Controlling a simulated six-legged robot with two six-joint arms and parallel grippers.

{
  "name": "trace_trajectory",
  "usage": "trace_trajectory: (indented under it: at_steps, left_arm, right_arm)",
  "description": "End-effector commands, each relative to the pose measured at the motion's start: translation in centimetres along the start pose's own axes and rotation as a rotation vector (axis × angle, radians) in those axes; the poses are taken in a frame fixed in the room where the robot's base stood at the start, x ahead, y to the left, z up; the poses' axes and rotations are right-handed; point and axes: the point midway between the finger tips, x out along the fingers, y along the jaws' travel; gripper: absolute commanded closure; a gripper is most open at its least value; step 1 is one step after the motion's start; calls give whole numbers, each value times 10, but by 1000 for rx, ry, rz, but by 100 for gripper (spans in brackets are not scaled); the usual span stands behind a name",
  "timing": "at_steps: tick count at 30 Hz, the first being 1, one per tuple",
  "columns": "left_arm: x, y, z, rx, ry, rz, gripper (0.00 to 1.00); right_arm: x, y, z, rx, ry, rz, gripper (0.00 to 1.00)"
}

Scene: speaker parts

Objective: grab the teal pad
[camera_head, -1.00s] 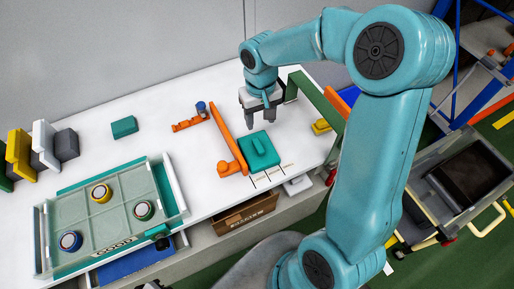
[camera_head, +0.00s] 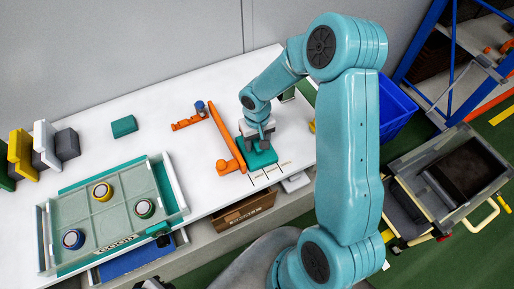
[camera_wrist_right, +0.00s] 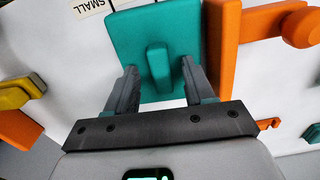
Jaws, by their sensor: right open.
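The teal pad (camera_head: 262,159) lies flat on the white table, with a raised grip bar on its top. In the right wrist view the pad (camera_wrist_right: 125,40) fills the top middle. My right gripper (camera_head: 258,146) is low over the pad and partly hides it in the head view. In the right wrist view my right gripper (camera_wrist_right: 157,78) is open, one finger on each side of the raised bar, with gaps to it. Whether the fingertips touch the pad I cannot tell. My left gripper is not in view.
An orange bar (camera_head: 222,138) lies close beside the pad on the left. A dark teal block (camera_head: 124,126) lies farther left on the table. A grey-green tray (camera_head: 115,225) with several round parts stands at the front left. A yellow part (camera_wrist_right: 22,92) shows in the wrist view.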

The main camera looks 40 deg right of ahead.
Motion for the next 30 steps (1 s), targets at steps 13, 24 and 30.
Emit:
trace_trajectory:
  at_steps: [13,24,30]
  left_arm:
    - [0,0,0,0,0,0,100]
    - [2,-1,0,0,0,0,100]
    - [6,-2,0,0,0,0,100]
  right_arm:
    - [0,0,0,0,0,0,100]
    - [-31,0,-1,0,5,0,100]
    - [-80,0,-2,0,8,0,100]
